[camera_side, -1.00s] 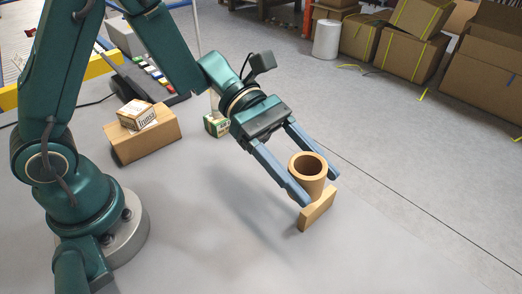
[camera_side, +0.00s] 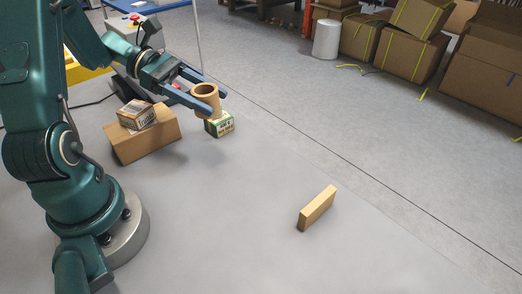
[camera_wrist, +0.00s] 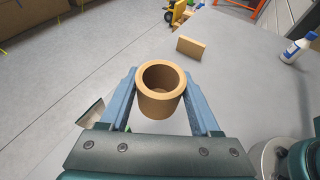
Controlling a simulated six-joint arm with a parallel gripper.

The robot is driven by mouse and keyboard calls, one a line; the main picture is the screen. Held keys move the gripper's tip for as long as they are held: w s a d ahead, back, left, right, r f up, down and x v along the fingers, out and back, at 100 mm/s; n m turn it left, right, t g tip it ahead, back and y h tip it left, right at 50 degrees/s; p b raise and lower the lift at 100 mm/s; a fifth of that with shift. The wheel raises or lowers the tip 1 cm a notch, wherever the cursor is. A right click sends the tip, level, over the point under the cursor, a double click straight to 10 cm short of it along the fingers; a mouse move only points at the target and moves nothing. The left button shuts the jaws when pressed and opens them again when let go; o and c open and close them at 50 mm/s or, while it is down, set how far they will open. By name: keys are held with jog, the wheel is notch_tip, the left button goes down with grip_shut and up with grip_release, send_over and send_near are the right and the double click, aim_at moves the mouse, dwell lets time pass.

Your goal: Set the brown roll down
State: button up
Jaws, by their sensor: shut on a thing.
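The brown roll (camera_side: 206,106) is a short, thick-walled hollow tube, held upright with its open end up. My gripper (camera_side: 215,98) is shut on it, one blue-grey finger on each side. In the wrist view the roll (camera_wrist: 160,106) sits between the two fingers (camera_wrist: 160,84). In the side view its lower end overlaps a small green and white box (camera_side: 220,126); I cannot tell whether they touch.
A tan block (camera_side: 317,208) stands on edge alone on the grey surface. A brown carton (camera_side: 150,142) with a small printed box (camera_side: 137,115) on top is left of the roll. A white and blue bottle (camera_wrist: 294,50) shows in the wrist view. The front middle is clear.

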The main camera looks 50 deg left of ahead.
jog(key=shift+a+t, duration=0.25)
jog(key=shift+t, duration=0.05)
send_over(257, 168)
notch_tip(257, 168, down, 7)
jog(key=shift+f, duration=2)
jog(key=shift+f+n, duration=0.15)
jog(key=shift+n, duration=0.15)
jog(key=o, duration=1.4)
jog(key=shift+c, duration=0.2)
